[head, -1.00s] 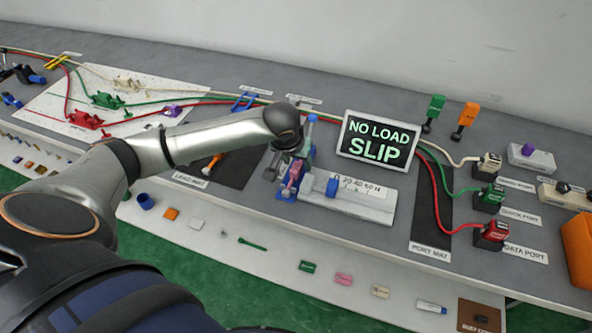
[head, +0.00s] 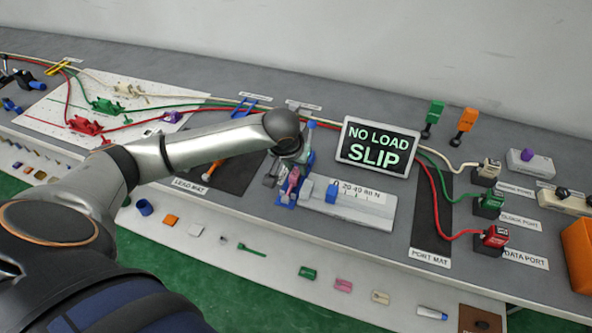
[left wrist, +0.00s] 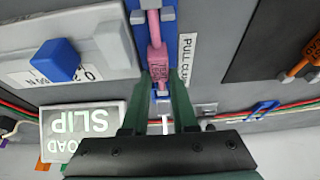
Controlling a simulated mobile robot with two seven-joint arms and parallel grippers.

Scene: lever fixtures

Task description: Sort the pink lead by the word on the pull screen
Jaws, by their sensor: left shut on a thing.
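The pull screen (head: 378,146) stands tilted back on the bench and reads "NO LOAD SLIP" in green letters; it shows upside down in the left wrist view (left wrist: 82,132). The pink lead (head: 292,182) lies along the blue pull clamp beside the pull gauge (head: 358,203). In the left wrist view the pink lead's labelled plug (left wrist: 157,62) sits between the green fingers of my left gripper (left wrist: 158,88), which is shut on it. The blue slider (left wrist: 58,60) is at the low end of the scale. My right gripper is not in view.
The lead mat (head: 240,158), with an orange lead (head: 212,170), lies left of the clamp. The port mat (head: 430,215) and red, green and white ports are at right. An orange bin (head: 577,255) stands at far right. Several small items line the front shelf (head: 270,262).

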